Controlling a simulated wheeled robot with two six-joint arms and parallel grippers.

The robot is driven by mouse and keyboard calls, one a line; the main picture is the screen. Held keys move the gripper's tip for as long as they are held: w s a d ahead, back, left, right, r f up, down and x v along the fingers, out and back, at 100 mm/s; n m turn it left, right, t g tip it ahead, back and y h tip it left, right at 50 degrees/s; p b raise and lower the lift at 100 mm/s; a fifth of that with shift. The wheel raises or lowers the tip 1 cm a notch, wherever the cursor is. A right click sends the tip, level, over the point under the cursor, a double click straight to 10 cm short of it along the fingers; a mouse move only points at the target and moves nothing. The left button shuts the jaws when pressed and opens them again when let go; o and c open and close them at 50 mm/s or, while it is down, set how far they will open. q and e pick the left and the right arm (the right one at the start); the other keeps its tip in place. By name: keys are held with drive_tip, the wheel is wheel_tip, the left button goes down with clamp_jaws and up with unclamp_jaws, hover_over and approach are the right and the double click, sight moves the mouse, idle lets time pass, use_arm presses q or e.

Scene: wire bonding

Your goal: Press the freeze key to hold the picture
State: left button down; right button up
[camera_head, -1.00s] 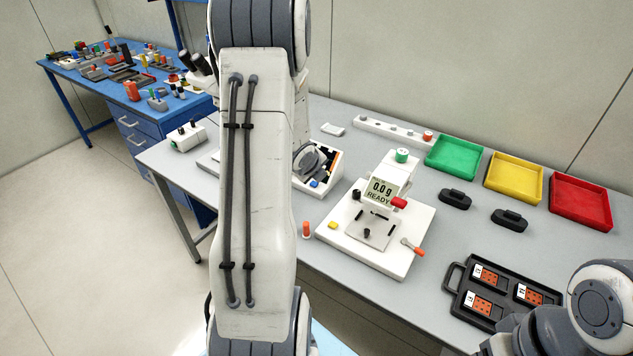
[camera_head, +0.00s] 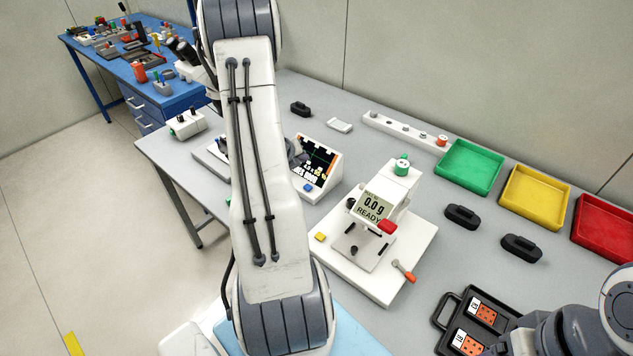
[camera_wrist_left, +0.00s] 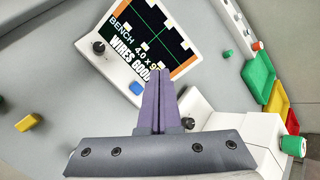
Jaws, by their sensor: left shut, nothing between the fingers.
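The bench monitor (camera_head: 319,163) is a white sloped unit with a dark screen showing a green cross and orange blocks. A blue key (camera_head: 308,187) is on its front panel; it also shows in the left wrist view (camera_wrist_left: 137,88), beside a black knob (camera_wrist_left: 98,47). The screen there reads "WIRES GOOD" in part. My left gripper (camera_wrist_left: 158,75) is shut and empty, its purple fingertips over the screen's lower edge, just right of the blue key. Contact cannot be told. In the head view my left arm mostly hides this gripper. My right gripper is out of view.
A white bench device (camera_head: 375,208) reading "0.0 g READY" stands right of the monitor, with a yellow button (camera_head: 320,237) on its base. Green (camera_head: 470,168), yellow (camera_head: 535,198) and red (camera_head: 604,228) trays line the back right. A black tray (camera_head: 446,312) lies front right.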

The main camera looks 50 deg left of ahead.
use_arm(q)
drive_tip(key=b, duration=0.6)
hover_over(308, 187)
drive_tip(key=f, duration=0.5)
drive_tip(key=s+f, duration=0.1)
drive_tip(key=f, duration=0.1)
drive_tip(key=shift+d+f, duration=0.2)
drive_tip(key=shift+f, duration=0.2)
drive_tip(key=shift+f+b, duration=0.35)
drive_tip(key=shift+f, duration=0.15)
idle(0.9)
drive_tip(key=shift+f+b, duration=0.4)
drive_tip(key=shift+b, duration=0.25)
drive_tip(key=shift+f+b, duration=0.45)
drive_tip(key=shift+b, duration=0.1)
idle(0.5)
drive_tip(key=shift+r, duration=0.1)
drive_tip(key=shift+r+p, duration=0.45)
drive_tip(key=shift+r, duration=0.3)
